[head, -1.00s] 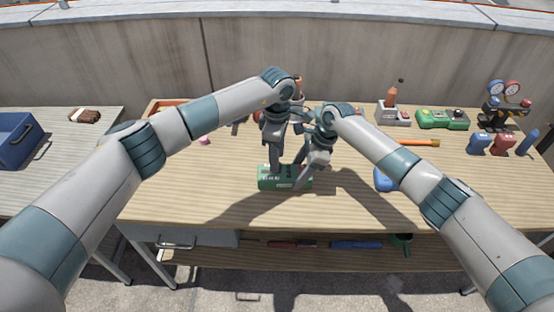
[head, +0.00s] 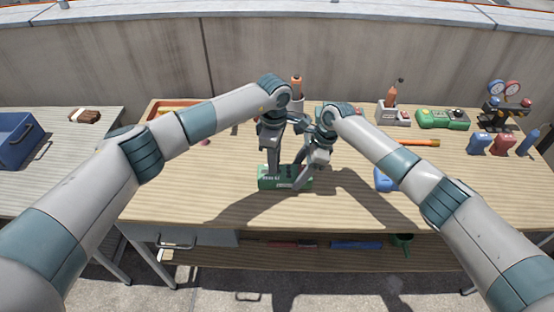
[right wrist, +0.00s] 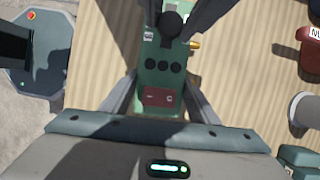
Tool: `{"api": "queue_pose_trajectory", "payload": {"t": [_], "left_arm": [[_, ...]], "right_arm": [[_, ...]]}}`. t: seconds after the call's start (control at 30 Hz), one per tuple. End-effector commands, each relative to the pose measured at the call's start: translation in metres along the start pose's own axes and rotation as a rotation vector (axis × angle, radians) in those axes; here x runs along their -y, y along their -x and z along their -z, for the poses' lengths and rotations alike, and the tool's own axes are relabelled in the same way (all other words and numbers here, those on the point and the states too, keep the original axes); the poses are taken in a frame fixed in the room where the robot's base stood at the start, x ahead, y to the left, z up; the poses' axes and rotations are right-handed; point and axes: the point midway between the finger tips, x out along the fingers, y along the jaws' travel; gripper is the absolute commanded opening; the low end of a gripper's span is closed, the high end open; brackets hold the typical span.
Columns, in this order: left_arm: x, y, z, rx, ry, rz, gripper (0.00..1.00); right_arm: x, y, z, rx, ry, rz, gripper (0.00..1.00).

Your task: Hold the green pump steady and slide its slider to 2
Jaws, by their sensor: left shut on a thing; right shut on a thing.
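The green pump (head: 262,182) sits near the middle of the wooden bench, its long side facing me; part of its front is covered by a finger. The right wrist view shows its top (right wrist: 150,68), with black round buttons, a dark red panel and a black knob (right wrist: 171,24) that looks like the slider's. My left gripper (head: 273,168) comes straight down onto the pump's top, its dark fingers closed around the knob. My right gripper (head: 298,180) is tilted and shut across the pump's body, a finger on each side. The scale marks and the 2 cannot be read.
Behind stand an orange-handled tool in a holder (head: 296,102), another holder (head: 391,115) and a green device (head: 440,119). A blue item (head: 384,180) lies right of the pump. The bench front left is clear.

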Motion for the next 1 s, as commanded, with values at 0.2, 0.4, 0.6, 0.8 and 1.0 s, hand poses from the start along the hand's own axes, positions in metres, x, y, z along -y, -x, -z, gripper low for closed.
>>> {"api": "queue_pose_trajectory", "payload": {"t": [0.2, 0.4, 0.6, 0.8, 1.0], "left_arm": [[0.003, 0.001, 0.011, 0.001, 0.0, -0.001, 0.0], [0.002, 0.001, 0.011, 0.001, 0.0, -0.001, 0.29], [0.003, 0.001, 0.011, 0.001, 0.0, -0.001, 0.41], [0.003, 0.001, 0.011, 0.0, 0.0, -0.001, 0.41], [0.002, 0.013, 0.011, 0.0, -0.001, -0.002, 0.41]], "right_arm": [[0.0, 0.001, 0.0, 0.0, 0.0, 0.001, 0.13], [0.0, 0.001, 0.0, 0.0, 0.0, 0.001, 0.13], [0.0, 0.0, 0.0, 0.0, 0.0, 0.0, 0.13], [0.0, 0.0, 0.0, 0.001, 0.0, 0.0, 0.13], [0.0, 0.0, 0.0, 0.001, 0.001, 0.0, 0.13]]}}
